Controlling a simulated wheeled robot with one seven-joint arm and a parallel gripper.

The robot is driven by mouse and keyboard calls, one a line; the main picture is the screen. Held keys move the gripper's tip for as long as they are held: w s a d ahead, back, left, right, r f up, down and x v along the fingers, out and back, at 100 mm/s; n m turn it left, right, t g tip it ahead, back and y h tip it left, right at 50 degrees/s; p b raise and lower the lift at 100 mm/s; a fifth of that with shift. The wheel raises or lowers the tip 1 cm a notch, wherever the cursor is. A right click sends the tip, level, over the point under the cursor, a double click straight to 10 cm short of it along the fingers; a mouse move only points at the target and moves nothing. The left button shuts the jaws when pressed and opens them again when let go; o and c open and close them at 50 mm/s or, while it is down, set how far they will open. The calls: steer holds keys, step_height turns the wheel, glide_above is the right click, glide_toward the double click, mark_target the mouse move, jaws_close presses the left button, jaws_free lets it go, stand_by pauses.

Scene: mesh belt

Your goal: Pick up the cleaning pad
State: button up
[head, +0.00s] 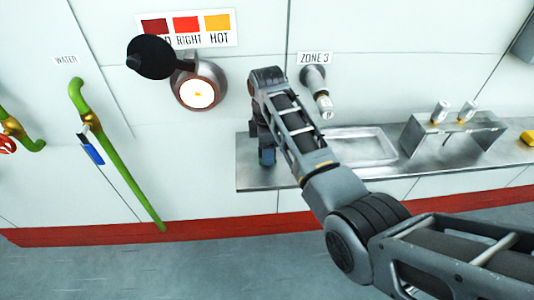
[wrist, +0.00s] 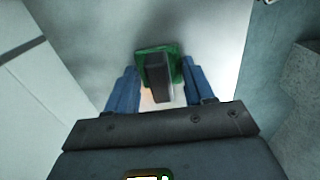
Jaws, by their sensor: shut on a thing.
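The cleaning pad (wrist: 173,52) shows in the wrist view as a green pad with a dark grey block or handle, at the upper middle between the two blue fingers. My gripper (wrist: 160,90) is shut on the cleaning pad. In the head view my gripper (head: 266,156) points down at the left part of the metal shelf (head: 310,168), close to its top. The pad is mostly hidden there by my gripper and arm. I cannot tell whether the pad touches the shelf.
A shallow tray (head: 392,150) is set in the shelf, and a metal stand (head: 440,141) with two small cylinders is to its right. A yellow item (head: 529,137) lies at the far right. A nozzle (head: 319,90) and a round port (head: 210,72) stick out from the wall above.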

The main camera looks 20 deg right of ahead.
steer(key=shift+c, duration=1.2)
step_height(320, 180, up, 10)
steer(key=o, duration=0.5)
steer(key=c, duration=0.4)
steer(key=shift+a, duration=0.1)
